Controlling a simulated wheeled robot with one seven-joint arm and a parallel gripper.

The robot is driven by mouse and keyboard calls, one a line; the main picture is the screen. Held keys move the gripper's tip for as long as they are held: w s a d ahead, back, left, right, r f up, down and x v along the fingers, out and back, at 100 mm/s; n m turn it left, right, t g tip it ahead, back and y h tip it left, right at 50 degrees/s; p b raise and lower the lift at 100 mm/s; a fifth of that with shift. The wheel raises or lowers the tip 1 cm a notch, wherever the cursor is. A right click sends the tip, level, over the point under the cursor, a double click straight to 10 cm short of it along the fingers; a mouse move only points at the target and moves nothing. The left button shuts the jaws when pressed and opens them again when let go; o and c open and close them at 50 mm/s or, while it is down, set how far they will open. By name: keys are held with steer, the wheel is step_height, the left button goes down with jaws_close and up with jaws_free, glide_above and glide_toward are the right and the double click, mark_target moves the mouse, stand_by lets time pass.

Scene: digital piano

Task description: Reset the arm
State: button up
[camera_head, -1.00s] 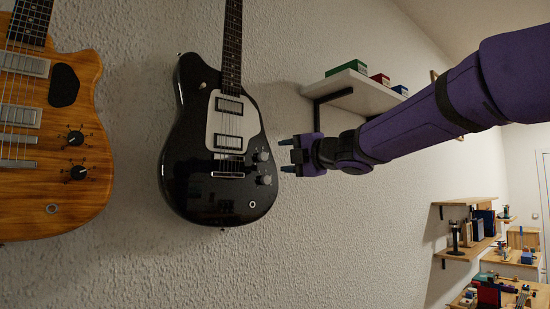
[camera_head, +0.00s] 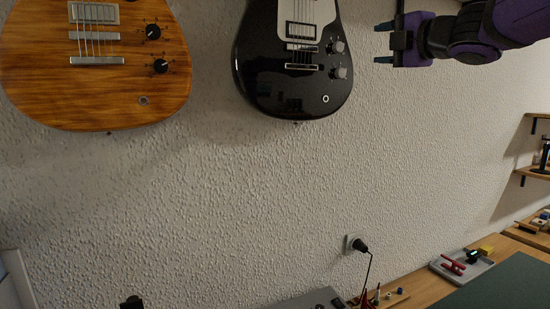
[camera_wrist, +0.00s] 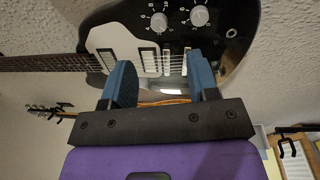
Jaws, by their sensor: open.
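My gripper (camera_head: 383,43) is at the upper right of the head view, at the end of my purple arm. It is open and empty, its two fingers pointing left towards the wall. The black electric guitar (camera_head: 290,85) hangs on the wall just left of the fingers, apart from them in the head view. In the wrist view, my gripper (camera_wrist: 160,82) shows two blue-grey fingers spread apart, with the guitar (camera_wrist: 240,22) behind them. Its white pickguard and knobs show there. The top of the guitar is cut off in the head view.
A wooden guitar (camera_head: 95,105) hangs at the upper left. A wall socket with a black plug (camera_head: 358,245) sits low on the wall. A workbench at the lower right holds a grey tray (camera_head: 462,266) and a dark green mat (camera_head: 510,287). The wall between is bare.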

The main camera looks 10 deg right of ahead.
steer(key=s+d+f+m+g+h, duration=0.3)
steer(key=s+d+f+m+h, duration=0.3)
steer(key=s+f+m+h, duration=0.65)
steer(key=s+a+f+m+g+y, duration=0.2)
steer(key=s+f+m+g, duration=0.2)
steer(key=s+f, duration=0.3)
steer(key=s+a+f+m+g+y, duration=0.2)
steer(key=s+f+m+g, duration=0.3)
steer(key=f, duration=0.5)
steer(key=s+m+y, duration=0.1)
steer(key=s+m, duration=0.1)
steer(key=s, duration=0.1)
steer(key=shift+a+f, duration=0.25)
steer(key=shift+a, duration=0.1)
